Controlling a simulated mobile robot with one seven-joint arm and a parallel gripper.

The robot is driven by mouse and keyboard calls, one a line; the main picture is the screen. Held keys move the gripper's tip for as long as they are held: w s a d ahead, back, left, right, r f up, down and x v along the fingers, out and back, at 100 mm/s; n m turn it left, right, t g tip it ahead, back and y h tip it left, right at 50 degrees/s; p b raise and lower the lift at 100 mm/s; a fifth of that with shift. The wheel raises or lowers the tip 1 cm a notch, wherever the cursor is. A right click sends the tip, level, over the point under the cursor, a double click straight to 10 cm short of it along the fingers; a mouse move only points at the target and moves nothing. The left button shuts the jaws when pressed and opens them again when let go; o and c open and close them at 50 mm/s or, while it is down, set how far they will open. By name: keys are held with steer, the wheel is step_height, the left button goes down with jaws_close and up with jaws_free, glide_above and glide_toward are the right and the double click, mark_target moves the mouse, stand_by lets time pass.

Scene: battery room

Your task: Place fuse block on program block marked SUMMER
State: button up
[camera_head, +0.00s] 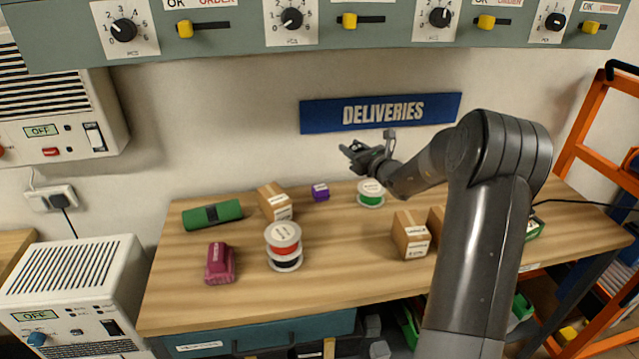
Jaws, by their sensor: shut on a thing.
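My gripper (352,150) is raised above the back of the wooden table, in front of the wall below the DELIVERIES sign. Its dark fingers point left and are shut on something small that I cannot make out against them. A magenta block (219,264) with a pale label lies at the table's front left; its label is too small to read. A small purple block (320,192) with a white label stands at the back, below and left of my gripper. I cannot read SUMMER on any block, and I cannot tell which thing is the fuse block.
The wooden table (340,262) also holds a green roll (212,214), a cardboard box (275,202), stacked spools (284,242), a green spool (370,194) and another box (410,236). My arm hides part of the right side. A control panel (230,42) overhangs the back. The front middle is clear.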

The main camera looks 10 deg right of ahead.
steer(key=w+a+f, duration=0.2)
steer(key=a, duration=0.1)
steer(key=w+a+f, duration=0.1)
steer(key=a+f, duration=0.1)
steer(key=a, duration=0.1)
steer(key=w+a+f, duration=0.2)
steer(key=a, duration=0.1)
steer(key=shift+w+a+f, duration=0.15)
steer(key=shift+w+f, duration=0.1)
steer(key=shift+w, duration=0.1)
steer(key=shift+w+a+f, duration=0.1)
steer(key=shift+f, duration=1.95)
steer(key=o, duration=1)
steer(key=shift+f, duration=0.15)
steer(key=shift+o, duration=0.2)
